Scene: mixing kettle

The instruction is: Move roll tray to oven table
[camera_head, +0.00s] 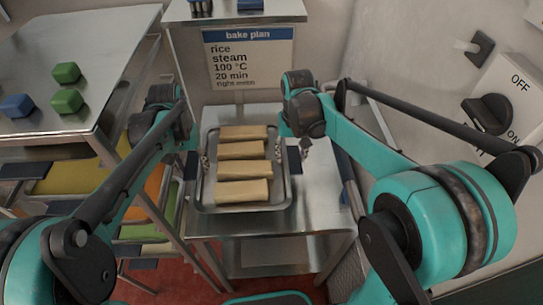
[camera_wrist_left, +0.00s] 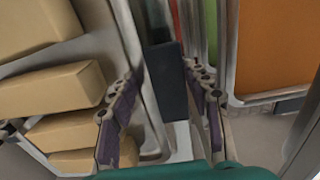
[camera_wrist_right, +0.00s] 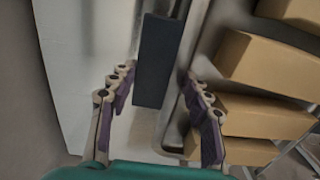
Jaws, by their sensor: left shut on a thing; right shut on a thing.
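The roll tray (camera_head: 240,207) is a grey metal tray with several tan, block-shaped rolls (camera_head: 243,151) in a column. It is over the small steel table (camera_head: 315,190) in the middle of the head view; whether it rests on it or hangs just above, I cannot tell. My left gripper (camera_head: 196,160) is shut on the dark handle at the tray's left side, also in the left wrist view (camera_wrist_left: 171,85). My right gripper (camera_head: 298,155) is shut on the dark handle at its right side, also in the right wrist view (camera_wrist_right: 154,65).
At left, a steel table (camera_head: 95,45) bears green and blue blocks, with colored trays on a rack below. A bake plan sign (camera_head: 248,57) stands behind the tray. A wall panel with a black OFF/ON knob (camera_head: 487,113) is at right. Red floor shows in front.

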